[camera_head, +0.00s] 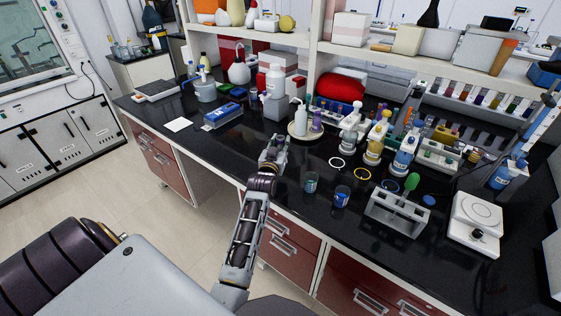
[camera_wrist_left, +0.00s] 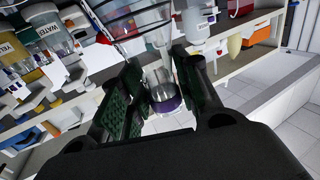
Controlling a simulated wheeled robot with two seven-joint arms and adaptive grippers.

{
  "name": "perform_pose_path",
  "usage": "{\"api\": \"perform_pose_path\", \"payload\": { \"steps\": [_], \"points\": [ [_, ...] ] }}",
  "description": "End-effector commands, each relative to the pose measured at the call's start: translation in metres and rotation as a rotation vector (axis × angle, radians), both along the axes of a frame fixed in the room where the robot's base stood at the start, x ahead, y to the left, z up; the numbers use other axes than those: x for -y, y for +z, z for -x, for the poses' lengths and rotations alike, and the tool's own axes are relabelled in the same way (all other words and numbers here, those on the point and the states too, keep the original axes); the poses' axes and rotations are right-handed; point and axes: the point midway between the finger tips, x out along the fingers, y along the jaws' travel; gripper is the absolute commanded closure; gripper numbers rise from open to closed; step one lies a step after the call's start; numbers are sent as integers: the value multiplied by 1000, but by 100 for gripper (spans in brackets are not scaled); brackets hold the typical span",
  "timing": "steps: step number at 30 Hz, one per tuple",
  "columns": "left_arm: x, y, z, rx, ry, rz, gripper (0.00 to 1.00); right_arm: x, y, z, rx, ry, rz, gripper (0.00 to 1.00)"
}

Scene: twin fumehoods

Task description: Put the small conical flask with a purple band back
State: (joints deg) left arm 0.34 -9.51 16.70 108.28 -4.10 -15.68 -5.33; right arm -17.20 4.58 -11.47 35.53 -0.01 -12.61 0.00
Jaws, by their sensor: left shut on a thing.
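My left gripper (camera_head: 272,146) is over the front part of the black bench, left of the middle. In the left wrist view my left gripper (camera_wrist_left: 156,100) has its dark green pads on either side of a small clear glass flask with a purple band (camera_wrist_left: 164,103) and is shut on it. The purple band is at the lower end of the glass in that view. The flask cannot be made out clearly in the head view. My right gripper is in neither view.
A round pale tray (camera_head: 292,131) with bottles stands just beyond the gripper. White (camera_head: 337,157), yellow and blue rings lie to the right, near two small beakers (camera_head: 311,182). A grey rack (camera_head: 397,217) and a white balance (camera_head: 473,224) stand further right. The front left bench is largely clear.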

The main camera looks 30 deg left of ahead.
Motion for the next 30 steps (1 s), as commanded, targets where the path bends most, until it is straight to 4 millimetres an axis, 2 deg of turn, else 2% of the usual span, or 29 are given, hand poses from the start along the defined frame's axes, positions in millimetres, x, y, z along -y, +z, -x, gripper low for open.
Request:
{"api": "perform_pose_path", "payload": {
  "steps": [3, 7, 20, 30],
  "points": [
    [0, -17, 0, -2, 0, 0, 95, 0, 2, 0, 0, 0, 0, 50],
    [0, -28, 0, 0, 0, -1, 95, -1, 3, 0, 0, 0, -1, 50],
    [0, -33, 0, 1, 0, -1, 95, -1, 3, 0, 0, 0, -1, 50],
    [0, -63, 0, 1, 0, -1, 95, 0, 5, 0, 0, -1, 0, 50]
  ]
}}
